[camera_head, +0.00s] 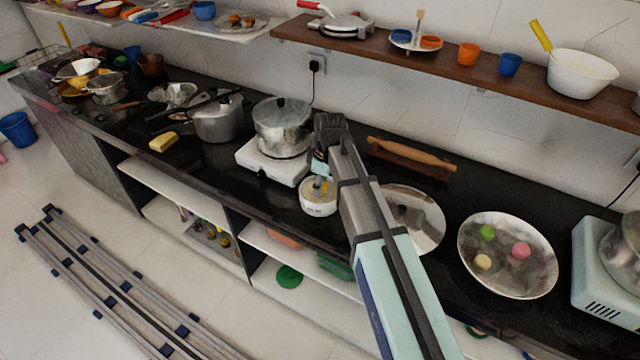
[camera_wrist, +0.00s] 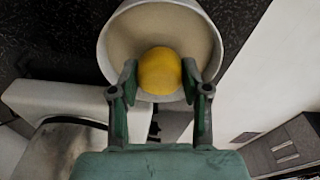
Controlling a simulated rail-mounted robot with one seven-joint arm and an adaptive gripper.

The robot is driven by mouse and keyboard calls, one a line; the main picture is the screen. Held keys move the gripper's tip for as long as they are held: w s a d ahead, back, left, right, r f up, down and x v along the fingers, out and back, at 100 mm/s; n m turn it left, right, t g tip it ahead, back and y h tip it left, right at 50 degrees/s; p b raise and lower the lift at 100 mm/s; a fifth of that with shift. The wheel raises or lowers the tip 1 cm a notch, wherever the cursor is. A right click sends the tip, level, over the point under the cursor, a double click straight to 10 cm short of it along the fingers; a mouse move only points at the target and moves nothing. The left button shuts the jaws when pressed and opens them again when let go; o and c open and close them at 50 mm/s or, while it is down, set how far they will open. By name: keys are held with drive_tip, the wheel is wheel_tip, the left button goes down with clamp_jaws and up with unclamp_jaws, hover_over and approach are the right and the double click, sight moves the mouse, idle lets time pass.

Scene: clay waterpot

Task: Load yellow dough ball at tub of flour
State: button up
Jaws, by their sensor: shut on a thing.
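The yellow dough ball (camera_wrist: 159,72) is between my gripper's two fingers (camera_wrist: 159,82) in the wrist view, and the fingers are shut on it. Beneath it is the white round tub of flour (camera_wrist: 205,38), with pale flour inside. In the wrist view the ball overlaps the near part of the tub's opening; I cannot tell whether it touches the flour. In the head view the tub (camera_head: 319,208) stands near the counter's front edge. My gripper (camera_head: 322,180) points down over it, and a bit of yellow shows there. My wrist hides part of this.
A steel pot on a white stove (camera_head: 267,166) stands just left of the tub. A shelf (camera_head: 450,75) hangs above.

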drive_tip(key=shift+f, duration=0.6)
idle(1.5)
drive_tip(key=shift+r, duration=0.1)
drive_tip(key=shift+r+p, duration=2.15)
drive_tip(key=shift+r, duration=1.35)
drive_tip(key=shift+m, duration=0.3)
